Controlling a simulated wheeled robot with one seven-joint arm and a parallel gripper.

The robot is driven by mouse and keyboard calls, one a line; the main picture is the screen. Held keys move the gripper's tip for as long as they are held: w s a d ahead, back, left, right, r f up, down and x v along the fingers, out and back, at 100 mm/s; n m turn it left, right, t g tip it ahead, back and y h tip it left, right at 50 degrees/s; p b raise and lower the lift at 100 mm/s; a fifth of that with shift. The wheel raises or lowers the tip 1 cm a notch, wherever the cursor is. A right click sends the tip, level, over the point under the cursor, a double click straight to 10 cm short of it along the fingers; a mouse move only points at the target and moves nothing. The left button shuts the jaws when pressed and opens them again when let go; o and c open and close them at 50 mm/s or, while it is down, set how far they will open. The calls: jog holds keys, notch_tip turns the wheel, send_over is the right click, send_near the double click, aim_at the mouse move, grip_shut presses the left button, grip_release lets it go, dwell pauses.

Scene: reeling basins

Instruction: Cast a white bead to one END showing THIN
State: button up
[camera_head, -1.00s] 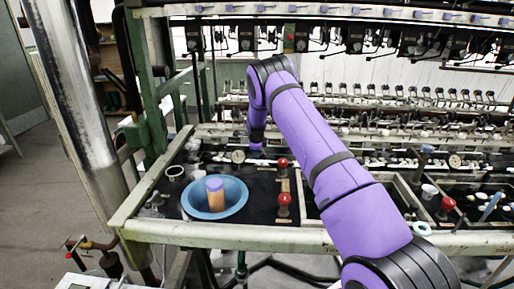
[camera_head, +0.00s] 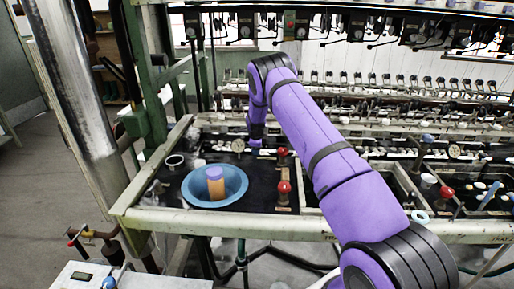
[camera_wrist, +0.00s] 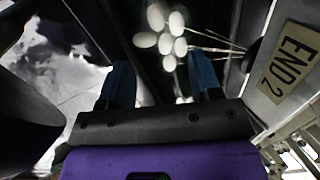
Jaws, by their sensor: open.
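Several white oval beads (camera_wrist: 166,44) lie clustered on a dark surface at the top middle of the wrist view. Pale threads run from them to the right. A plate reading END 2 (camera_wrist: 288,62) is on the light rail to their right. The beads appear ahead of and between the fingertips. In the head view my gripper's end is small and low over the dark basin area, its fingers not clear. No THIN marking is legible.
A blue bowl (camera_head: 236,184) holding an orange cylinder with a purple top (camera_head: 215,186) stands left of my gripper. Red knobs (camera_head: 283,188) stand on the dark top. The machine's pale front rail (camera_head: 170,221) runs along the near edge.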

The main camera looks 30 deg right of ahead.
jog(key=v, duration=1)
jog(key=shift+s+r, duration=0.15)
jog(key=shift+r, duration=0.2)
